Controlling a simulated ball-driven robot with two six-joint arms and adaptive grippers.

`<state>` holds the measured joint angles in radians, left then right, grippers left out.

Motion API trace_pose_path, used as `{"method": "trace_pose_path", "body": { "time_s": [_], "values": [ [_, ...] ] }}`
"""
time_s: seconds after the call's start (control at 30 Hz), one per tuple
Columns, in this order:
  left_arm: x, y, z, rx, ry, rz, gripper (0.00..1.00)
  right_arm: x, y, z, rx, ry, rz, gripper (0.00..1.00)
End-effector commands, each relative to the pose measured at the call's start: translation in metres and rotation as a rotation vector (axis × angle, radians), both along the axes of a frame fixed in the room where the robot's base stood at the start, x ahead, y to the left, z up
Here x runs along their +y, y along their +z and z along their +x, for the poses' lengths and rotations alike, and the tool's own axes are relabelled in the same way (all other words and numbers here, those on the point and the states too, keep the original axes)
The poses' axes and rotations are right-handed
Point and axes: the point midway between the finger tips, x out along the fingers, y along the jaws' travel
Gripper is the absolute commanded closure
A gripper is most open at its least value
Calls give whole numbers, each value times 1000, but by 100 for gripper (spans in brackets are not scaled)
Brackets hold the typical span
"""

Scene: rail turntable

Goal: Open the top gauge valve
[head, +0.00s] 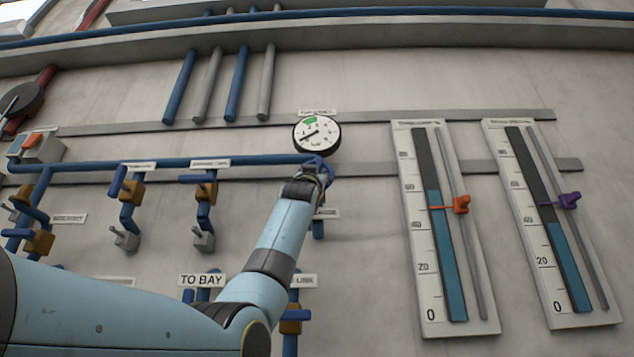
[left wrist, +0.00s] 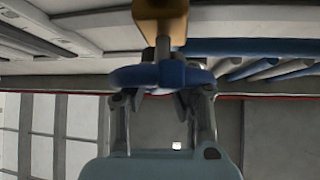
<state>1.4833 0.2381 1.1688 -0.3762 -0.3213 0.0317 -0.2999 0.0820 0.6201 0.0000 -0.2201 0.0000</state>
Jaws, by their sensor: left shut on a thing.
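The round white gauge (head: 316,135) with a black rim and a green band sits on the wall in the head view. Just below it, my left gripper (head: 318,171) is at the end of the blue pipe. In the left wrist view, a blue handwheel (left wrist: 130,75) stands on a stem under a brass valve body (left wrist: 160,14). My left gripper (left wrist: 160,98) is shut on the handwheel, with one finger on each side of the hub. The fingers' contact with the wheel is partly hidden. My right gripper is in neither view.
Brass valves with blue levers (head: 205,190) line the pipes left of my arm. Two level scales (head: 409,230) with orange and purple pointers stand on the right. A blue pipe (head: 250,161) runs along the wall. The wall between arm and scales is mostly clear.

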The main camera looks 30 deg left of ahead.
Motion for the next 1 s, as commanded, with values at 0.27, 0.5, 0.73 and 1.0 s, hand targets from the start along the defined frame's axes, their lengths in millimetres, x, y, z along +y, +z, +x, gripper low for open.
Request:
{"method": "trace_pose_path", "body": {
  "time_s": [0.27,0.5,0.73,1.0],
  "values": [
    [1,-1,1,1,1,-3,100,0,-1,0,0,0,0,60],
    [1,-1,1,1,1,-3,100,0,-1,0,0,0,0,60],
    [1,-1,1,2,2,-3,100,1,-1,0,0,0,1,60],
    [1,-1,0,0,1,-3,60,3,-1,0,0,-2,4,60]
  ]
}}
